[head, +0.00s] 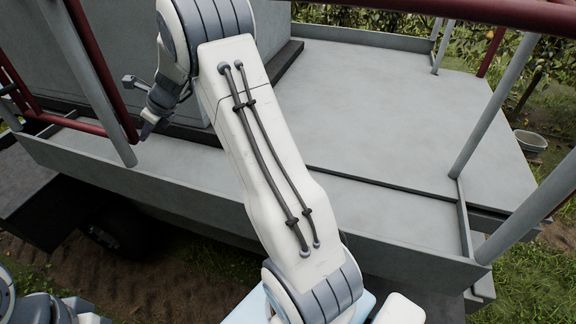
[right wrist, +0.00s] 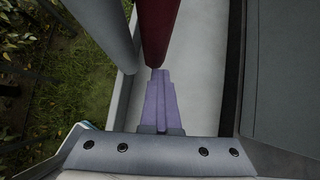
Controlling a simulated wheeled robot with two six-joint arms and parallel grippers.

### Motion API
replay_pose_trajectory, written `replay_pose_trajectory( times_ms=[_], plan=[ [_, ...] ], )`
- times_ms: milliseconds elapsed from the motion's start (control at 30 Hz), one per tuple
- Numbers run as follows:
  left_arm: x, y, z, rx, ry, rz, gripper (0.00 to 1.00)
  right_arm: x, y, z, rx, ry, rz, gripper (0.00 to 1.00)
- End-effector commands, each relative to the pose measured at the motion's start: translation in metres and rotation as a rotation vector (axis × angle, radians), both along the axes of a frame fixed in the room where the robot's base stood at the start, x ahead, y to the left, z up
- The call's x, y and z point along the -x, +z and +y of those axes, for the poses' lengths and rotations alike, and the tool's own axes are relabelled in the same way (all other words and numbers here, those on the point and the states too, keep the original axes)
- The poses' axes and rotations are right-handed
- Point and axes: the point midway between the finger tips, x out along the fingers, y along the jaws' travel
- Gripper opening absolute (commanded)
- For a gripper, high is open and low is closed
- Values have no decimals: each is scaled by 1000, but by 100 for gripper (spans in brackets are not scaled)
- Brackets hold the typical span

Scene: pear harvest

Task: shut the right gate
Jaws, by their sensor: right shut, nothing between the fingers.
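A dark red tubular gate (head: 103,75) stands at the left of the head view, its upright bar close beside a grey post (head: 82,85). I cannot tell whether it is latched. My right gripper (head: 146,131) is just right of that bar, low down near the deck edge. In the right wrist view its purple fingers (right wrist: 159,78) are shut and empty, tips at the lower end of the red bar (right wrist: 160,35); contact is unclear. The grey post (right wrist: 103,30) shows left of the bar there. My left gripper is not in view.
A grey deck (head: 390,110) with a low side lip fills the middle. A big grey box (head: 120,40) stands on it behind the gripper. More grey posts (head: 495,90) and a red rail (head: 490,12) are at the right. A pale bucket (head: 531,141) sits on the grass.

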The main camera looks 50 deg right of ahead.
Motion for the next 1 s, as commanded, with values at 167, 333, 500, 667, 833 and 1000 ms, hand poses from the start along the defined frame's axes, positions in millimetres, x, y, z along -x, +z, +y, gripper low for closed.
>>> replay_pose_trajectory(
  times_ms=[167,333,500,667,833,1000],
  plan=[
    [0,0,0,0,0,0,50,-3,1,11,-7,14,-1,0],
    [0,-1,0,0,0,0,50,-3,2,13,-10,16,-2,0],
    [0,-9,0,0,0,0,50,4,10,5,-8,11,-7,0],
    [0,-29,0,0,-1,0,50,27,20,-18,-2,-5,-7,0],
    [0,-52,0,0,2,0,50,66,18,-41,-1,-10,-5,0],
    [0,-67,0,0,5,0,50,98,20,-58,1,-9,-4,0]
  ],
)
